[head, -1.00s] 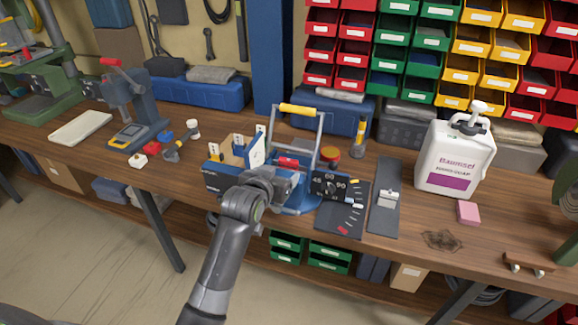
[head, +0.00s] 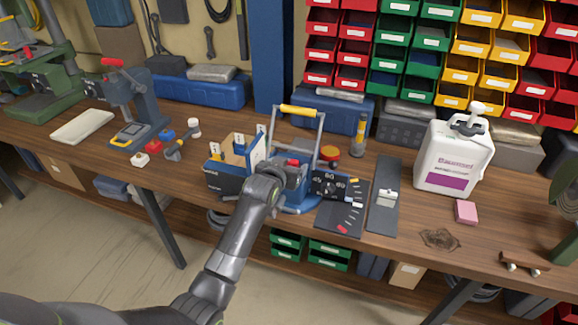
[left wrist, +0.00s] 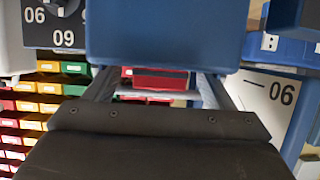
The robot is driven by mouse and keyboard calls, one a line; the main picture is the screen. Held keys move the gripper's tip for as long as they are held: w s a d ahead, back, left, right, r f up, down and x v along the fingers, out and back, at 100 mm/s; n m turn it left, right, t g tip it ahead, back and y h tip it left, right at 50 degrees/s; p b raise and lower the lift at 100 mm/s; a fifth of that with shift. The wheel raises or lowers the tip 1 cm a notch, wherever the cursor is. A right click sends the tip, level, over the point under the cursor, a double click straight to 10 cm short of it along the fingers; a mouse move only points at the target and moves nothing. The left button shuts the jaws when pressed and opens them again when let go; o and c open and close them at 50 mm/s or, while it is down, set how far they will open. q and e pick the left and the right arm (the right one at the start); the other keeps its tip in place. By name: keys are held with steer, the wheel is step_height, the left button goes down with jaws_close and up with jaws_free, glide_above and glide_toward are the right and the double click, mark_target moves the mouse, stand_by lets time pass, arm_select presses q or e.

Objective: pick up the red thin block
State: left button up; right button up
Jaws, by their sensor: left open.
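A red thin block (head: 293,162) shows as a small red patch in the blue socket box (head: 305,208) with the yellow handle, mostly hidden behind my left gripper (head: 289,175). In the left wrist view the red block (left wrist: 160,78) lies between and beyond the two dark fingers of my left gripper (left wrist: 158,88). The gripper is open, with room on both sides of the block. A large blue surface (left wrist: 165,35) fills the top of that view. My right gripper is not in view.
A box with a white panel (head: 252,155) stands left of the socket box. A black dial panel (head: 330,187) and a dark board (head: 343,215) with small coloured pieces are at its right. A soap jug (head: 452,155) and a pink block (head: 466,212) stand farther right.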

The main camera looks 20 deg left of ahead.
arm_select(q)
steer(key=c, duration=1.1)
steer(key=shift+w+r, duration=0.1)
